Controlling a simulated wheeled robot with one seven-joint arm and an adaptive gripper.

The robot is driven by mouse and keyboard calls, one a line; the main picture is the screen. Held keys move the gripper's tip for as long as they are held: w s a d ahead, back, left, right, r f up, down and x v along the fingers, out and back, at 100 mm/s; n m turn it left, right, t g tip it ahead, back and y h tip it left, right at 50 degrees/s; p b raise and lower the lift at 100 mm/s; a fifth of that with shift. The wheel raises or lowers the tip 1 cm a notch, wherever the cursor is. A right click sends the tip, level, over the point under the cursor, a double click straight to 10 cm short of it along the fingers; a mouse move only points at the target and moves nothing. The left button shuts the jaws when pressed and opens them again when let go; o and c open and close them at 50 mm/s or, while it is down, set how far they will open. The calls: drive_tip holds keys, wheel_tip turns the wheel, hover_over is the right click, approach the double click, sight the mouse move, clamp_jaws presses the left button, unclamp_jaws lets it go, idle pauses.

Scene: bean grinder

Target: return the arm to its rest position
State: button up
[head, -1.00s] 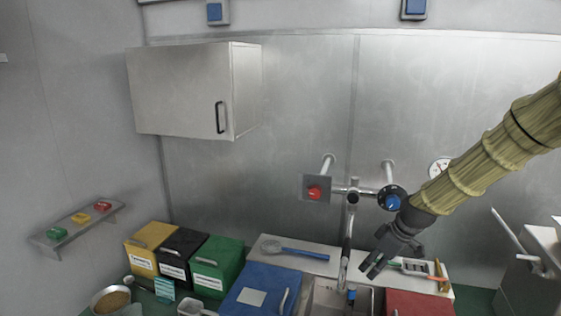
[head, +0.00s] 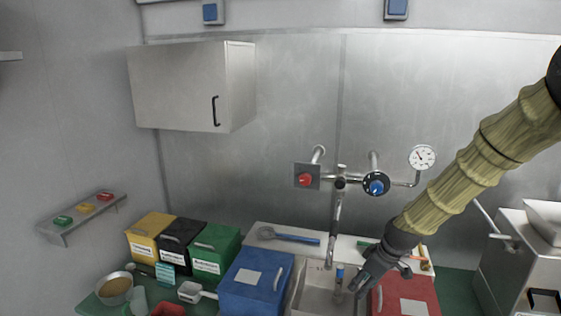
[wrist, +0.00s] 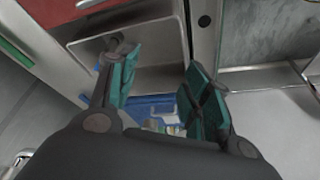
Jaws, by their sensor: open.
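My gripper (head: 362,284) hangs at the end of my arm, in front of the counter at the lower right of the head view. It appears over the right side of the sink (head: 317,283), close to the red box (head: 408,299). In the wrist view my gripper (wrist: 158,88) has its two teal-padded fingers apart with nothing between them. The sink (wrist: 150,52) and a blue surface (wrist: 158,108) show beyond the fingers. My arm slants up to the right edge of the head view.
A tap (head: 336,215) with a red knob (head: 304,180) and a blue knob (head: 376,185) rises behind the sink. A blue box (head: 256,280) stands left of it. Yellow, black and green (head: 215,250) bins stand further left. A wall cabinet (head: 185,88) hangs above. A machine (head: 510,255) stands at right.

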drive_tip(key=s+a+f+m+g+h, duration=0.15)
drive_tip(key=s+f+m, duration=0.35)
drive_tip(key=s+f, duration=1.55)
drive_tip(key=s+f+m+g+h, duration=0.15)
drive_tip(key=s+f, duration=0.25)
drive_tip(key=s, duration=0.8)
drive_tip(key=s+f+m, duration=0.3)
drive_tip(key=s+f, duration=0.2)
drive_tip(key=s, duration=0.7)
wheel_tip(320, 180, down, 15)
drive_tip(key=b, duration=1.5)
drive_tip(key=shift+w, duration=0.25)
